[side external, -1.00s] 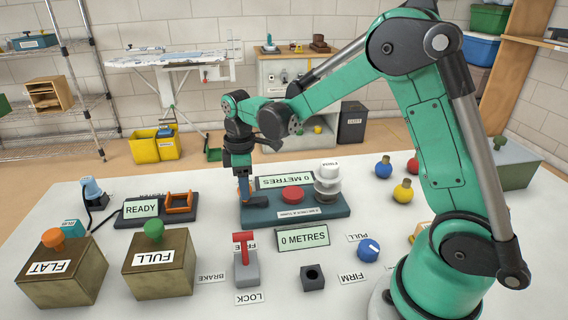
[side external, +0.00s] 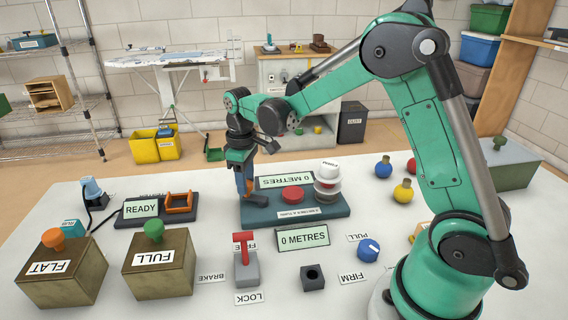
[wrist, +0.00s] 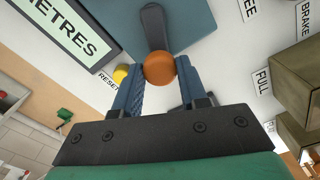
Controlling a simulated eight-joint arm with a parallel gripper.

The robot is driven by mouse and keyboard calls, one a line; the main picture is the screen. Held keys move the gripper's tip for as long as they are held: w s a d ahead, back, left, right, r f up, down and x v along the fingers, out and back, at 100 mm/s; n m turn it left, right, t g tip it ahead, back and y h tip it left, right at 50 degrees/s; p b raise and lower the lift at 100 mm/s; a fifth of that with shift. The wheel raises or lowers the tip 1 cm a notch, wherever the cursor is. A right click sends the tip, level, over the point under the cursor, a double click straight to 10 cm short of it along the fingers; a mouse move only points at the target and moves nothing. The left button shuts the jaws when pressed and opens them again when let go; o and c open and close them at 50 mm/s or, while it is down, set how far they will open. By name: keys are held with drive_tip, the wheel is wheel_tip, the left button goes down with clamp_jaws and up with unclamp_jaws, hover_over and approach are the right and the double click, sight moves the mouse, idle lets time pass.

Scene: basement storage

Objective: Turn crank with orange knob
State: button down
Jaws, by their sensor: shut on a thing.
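The orange knob (wrist: 160,68) sits between my gripper's two blue fingertips in the wrist view. My gripper (wrist: 160,74) is shut on it. The dark crank arm (wrist: 153,25) runs from the knob toward the top of the picture, over the blue-grey base.
In front are a red-handled lever (side external: 245,262), another 0 METRES display (side external: 302,237) and a blue dial (side external: 368,250). Boxes labelled FLAT (side external: 62,270) and FULL (side external: 160,264) stand left.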

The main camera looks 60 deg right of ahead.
drive_tip(key=shift+w+d+m, duration=0.1)
drive_tip(key=shift+d+m, duration=0.2)
drive_tip(key=shift+m, duration=0.7)
drive_tip(key=shift+d+m, duration=0.3)
drive_tip(key=shift+m, duration=0.7)
drive_tip(key=shift+c, duration=2.4)
unclamp_jaws()
drive_tip(key=shift+r, duration=2.85)
drive_tip(key=shift+r, duration=0.1)
